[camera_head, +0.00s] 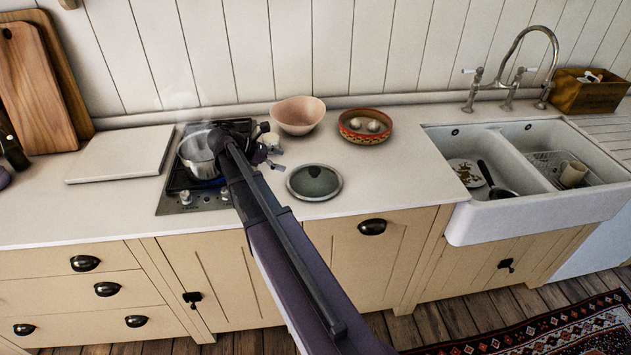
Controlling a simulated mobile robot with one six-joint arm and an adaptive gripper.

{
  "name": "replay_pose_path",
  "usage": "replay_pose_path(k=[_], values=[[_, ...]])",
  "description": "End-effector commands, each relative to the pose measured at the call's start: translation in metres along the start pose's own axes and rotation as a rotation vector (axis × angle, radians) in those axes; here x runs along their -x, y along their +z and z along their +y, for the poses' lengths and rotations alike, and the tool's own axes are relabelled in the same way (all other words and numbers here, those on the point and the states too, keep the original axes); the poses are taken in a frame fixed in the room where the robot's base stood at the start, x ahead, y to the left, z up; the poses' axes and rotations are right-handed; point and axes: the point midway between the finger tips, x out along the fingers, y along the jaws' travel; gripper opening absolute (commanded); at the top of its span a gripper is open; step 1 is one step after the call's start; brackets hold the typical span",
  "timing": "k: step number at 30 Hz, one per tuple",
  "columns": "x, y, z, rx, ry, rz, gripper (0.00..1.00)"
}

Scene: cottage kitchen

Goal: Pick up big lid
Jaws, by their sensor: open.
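The big lid (314,183) is a round, dark glass lid with a pale metal rim. It lies flat on the white counter, just right of the stove. My gripper (275,157) is above the right side of the stove, up and left of the lid and apart from it in the picture. It is open, and I see nothing held in it. My arm hides part of the stove and the counter's front edge. A steel pot (198,160) with steam above it stands on the stove, left of my gripper.
A pink bowl (298,112) and a patterned red bowl (364,128) holding pale round things stand behind the lid. The double sink (478,222) is at the right. A white board (120,154) lies left of the stove (176,202). The counter right of the lid is clear.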

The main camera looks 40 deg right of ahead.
Motion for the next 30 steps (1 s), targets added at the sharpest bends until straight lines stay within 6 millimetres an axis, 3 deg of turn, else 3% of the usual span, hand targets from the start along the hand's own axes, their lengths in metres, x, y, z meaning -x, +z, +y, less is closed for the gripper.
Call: replay_pose_path(k=[12, 30], values=[[-0.053, -0.002, -0.001, -0.001, -0.003, 0.0, 0.98], [-0.064, -0.001, 0.001, -0.001, -0.002, 0.0, 0.98]])
